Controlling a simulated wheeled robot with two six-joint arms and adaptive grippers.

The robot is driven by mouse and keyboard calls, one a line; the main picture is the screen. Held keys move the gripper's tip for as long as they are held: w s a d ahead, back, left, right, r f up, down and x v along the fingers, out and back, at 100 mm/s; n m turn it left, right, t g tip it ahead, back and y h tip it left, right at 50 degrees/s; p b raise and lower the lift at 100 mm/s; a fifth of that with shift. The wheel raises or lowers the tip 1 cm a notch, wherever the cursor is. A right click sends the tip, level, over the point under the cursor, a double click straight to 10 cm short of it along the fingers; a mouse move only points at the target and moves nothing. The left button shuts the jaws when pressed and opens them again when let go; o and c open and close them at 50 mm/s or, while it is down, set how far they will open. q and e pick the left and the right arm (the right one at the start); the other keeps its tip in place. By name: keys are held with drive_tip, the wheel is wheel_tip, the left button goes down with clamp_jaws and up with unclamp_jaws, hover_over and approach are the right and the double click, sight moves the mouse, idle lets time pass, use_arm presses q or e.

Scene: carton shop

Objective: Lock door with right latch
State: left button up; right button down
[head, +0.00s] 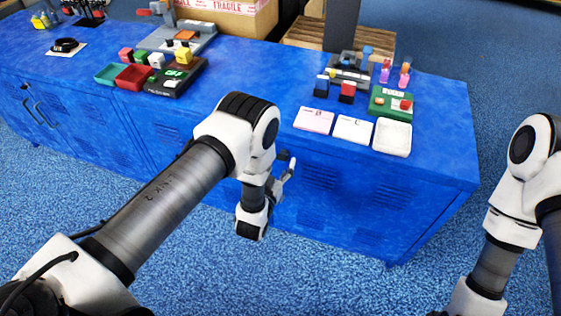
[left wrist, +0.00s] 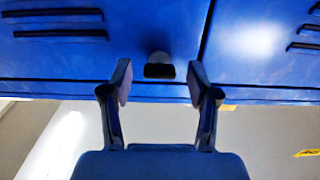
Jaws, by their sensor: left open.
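The blue cabinet (head: 335,200) has vented door panels on its front. In the left wrist view, a grey knob-like latch with a dark end (left wrist: 160,70) sticks out from the cabinet front beside a dark vertical door seam (left wrist: 206,35). My left gripper (head: 284,172) is in front of the cabinet, below the top's front edge. In the left wrist view its two fingers (left wrist: 160,82) are spread, one on each side of the latch, with gaps and no clear contact. In the head view my arm and gripper hide most of that spot. My right gripper is out of view.
A dark door handle (head: 32,112) is at the far left. Blue carpet (head: 300,285) in front is clear.

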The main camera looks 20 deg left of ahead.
use_arm(q)
drive_tip(key=shift+w, duration=0.25)
clamp_jaws()
